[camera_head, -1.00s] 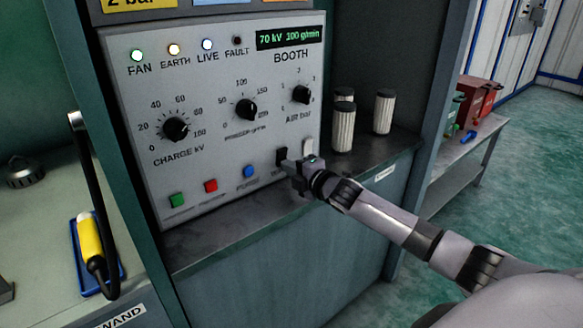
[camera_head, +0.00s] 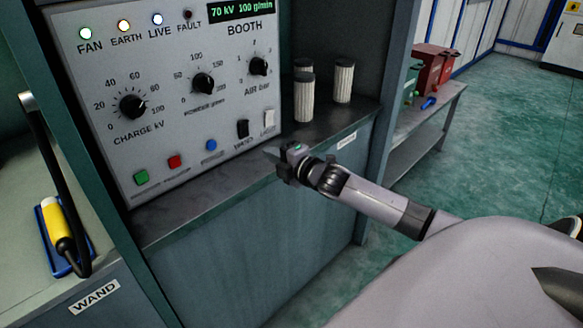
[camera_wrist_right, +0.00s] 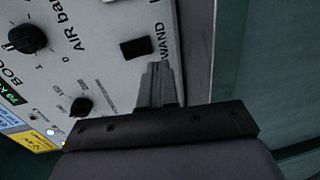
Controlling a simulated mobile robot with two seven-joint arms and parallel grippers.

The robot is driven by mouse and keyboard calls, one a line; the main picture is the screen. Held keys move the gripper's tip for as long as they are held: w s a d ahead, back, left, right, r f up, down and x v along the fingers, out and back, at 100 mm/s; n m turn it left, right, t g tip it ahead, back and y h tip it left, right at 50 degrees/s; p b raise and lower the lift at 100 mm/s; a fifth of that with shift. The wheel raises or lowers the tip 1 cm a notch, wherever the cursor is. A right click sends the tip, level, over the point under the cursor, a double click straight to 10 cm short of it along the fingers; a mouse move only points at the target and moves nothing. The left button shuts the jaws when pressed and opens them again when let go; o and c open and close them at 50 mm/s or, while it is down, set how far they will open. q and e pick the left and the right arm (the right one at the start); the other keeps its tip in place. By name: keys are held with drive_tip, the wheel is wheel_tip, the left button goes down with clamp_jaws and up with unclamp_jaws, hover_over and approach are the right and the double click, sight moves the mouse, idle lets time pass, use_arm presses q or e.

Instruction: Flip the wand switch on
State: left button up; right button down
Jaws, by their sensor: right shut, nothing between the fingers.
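The wand switch (camera_head: 243,129) is a black rocker at the lower right of the grey booth panel (camera_head: 105,75). In the right wrist view the black switch (camera_wrist_right: 135,47) sits beside the "WAND" label. I cannot tell which way the rocker is tipped. My right gripper (camera_head: 273,155) is shut and empty, below and to the right of the switch in the head view, with the switch uncovered. In the right wrist view its closed fingers (camera_wrist_right: 158,85) point towards the switch, with a gap in the picture between tips and rocker. My left gripper is not in view.
A white light switch (camera_head: 269,120) is just right of the wand switch. Green, red and blue buttons (camera_head: 211,145) line the panel's lower edge. Ribbed cylinders (camera_head: 304,97) stand on the ledge. The yellow-handled wand (camera_head: 63,225) lies in a blue tray at left.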

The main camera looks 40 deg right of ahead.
drive_tip(key=s, duration=0.6)
drive_tip(key=shift+d+f, duration=0.3)
idle(0.4)
drive_tip(key=s+a+f+m+g+p, duration=0.3)
drive_tip(key=s+a+f+m, duration=0.3)
drive_tip(key=s+a+m, duration=0.2)
drive_tip(key=s+a+f+m+g+p, duration=0.3)
drive_tip(key=s+a+f+m, duration=0.4)
drive_tip(key=s+a, duration=0.5)
drive_tip(key=s+m+p, duration=0.1)
drive_tip(key=s, duration=0.2)
drive_tip(key=shift+s+a+f+m+y, duration=0.2)
drive_tip(key=shift+s+m+y, duration=0.1)
drive_tip(key=shift+s+y, duration=0.1)
